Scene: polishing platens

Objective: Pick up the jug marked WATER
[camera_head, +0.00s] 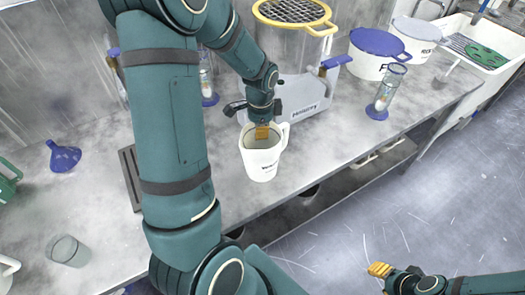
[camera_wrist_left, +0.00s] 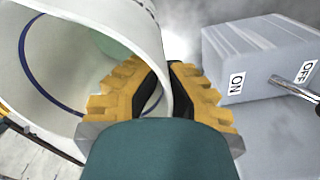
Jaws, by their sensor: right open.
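The white jug (camera_head: 261,160) stands near the bench's front edge in the head view, its handle to the right and a small dark label, seemingly WATER, on its front. My left gripper (camera_head: 263,131) reaches down at its rim. In the left wrist view, the yellow fingers of my left gripper (camera_wrist_left: 162,80) straddle the jug wall (camera_wrist_left: 100,18), one inside and one outside, closed on it. Whether the jug's base touches the bench is unclear. My right gripper (camera_head: 380,270) is open and empty at the lower right, over the floor.
A grey machine with an ON/OFF switch (camera_wrist_left: 255,60) stands close behind the jug. Blue-lidded tub (camera_head: 375,55), glass cylinder (camera_head: 386,90) and sink (camera_head: 490,45) are at right. A blue funnel (camera_head: 64,157) and beaker (camera_head: 68,251) lie left. Bench is clear right of the jug.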

